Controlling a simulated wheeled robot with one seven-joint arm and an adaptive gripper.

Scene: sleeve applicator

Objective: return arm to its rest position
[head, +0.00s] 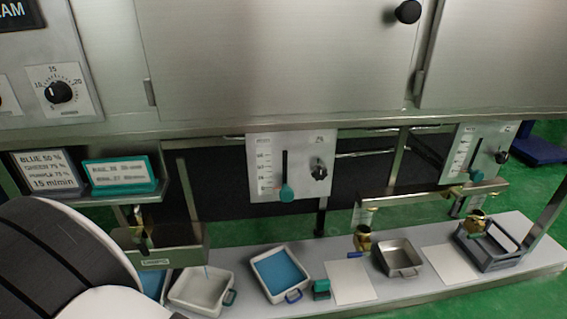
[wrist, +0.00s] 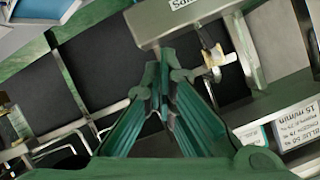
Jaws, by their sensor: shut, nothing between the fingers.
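My gripper (wrist: 163,100) shows in the wrist view with its green ribbed fingers closed together and nothing between them. The fingertips point toward a metal box with a brass valve (wrist: 214,56) beside it. They appear apart from it, though the exact gap cannot be told. In the head view a dark and white rounded part at the lower left is likely my own arm. My gripper cannot be made out there.
A grey bench (head: 345,247) holds a white tray (head: 195,290), a blue-filled tray (head: 280,272), a metal pan (head: 399,257) and a grey crate (head: 490,247). A shelf with a teal-framed sign (head: 120,174) stands at left. Metal cabinets (head: 280,60) hang above.

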